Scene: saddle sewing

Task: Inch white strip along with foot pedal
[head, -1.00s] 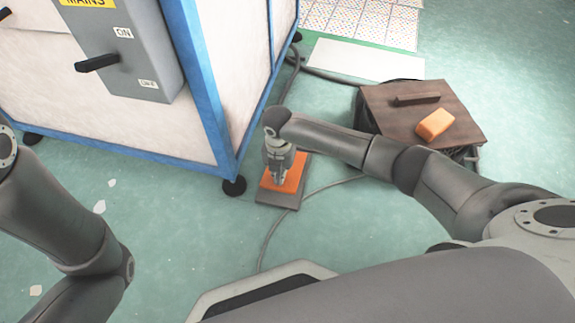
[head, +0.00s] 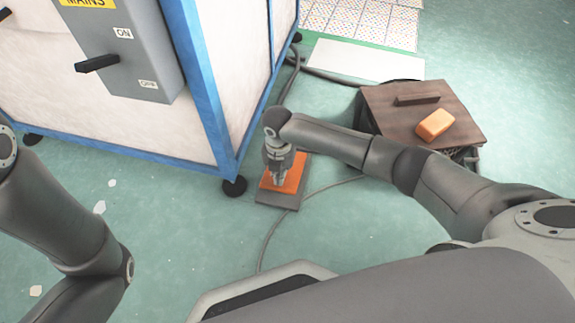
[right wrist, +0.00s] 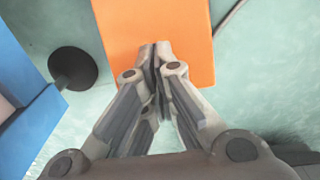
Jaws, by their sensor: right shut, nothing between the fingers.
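The foot pedal is an orange plate (head: 293,174) on a dark base (head: 277,198), lying on the floor beside the blue-framed cabinet. My right gripper (head: 277,184) points down over the orange plate, shut and empty. In the right wrist view its closed fingertips (right wrist: 160,50) lie over the orange plate (right wrist: 190,25). I cannot tell whether they press on it or hover just above it. No white strip in a machine is visible. My left arm shows at the left of the head view, but its gripper is out of frame.
The white cabinet with blue frame (head: 203,75) stands close on the left, on black feet (head: 234,186). A grey cable (head: 318,188) runs past the pedal. A brown-topped box (head: 380,108) with an orange block (head: 435,124) stands right. A white flat sheet (head: 366,61) lies behind.

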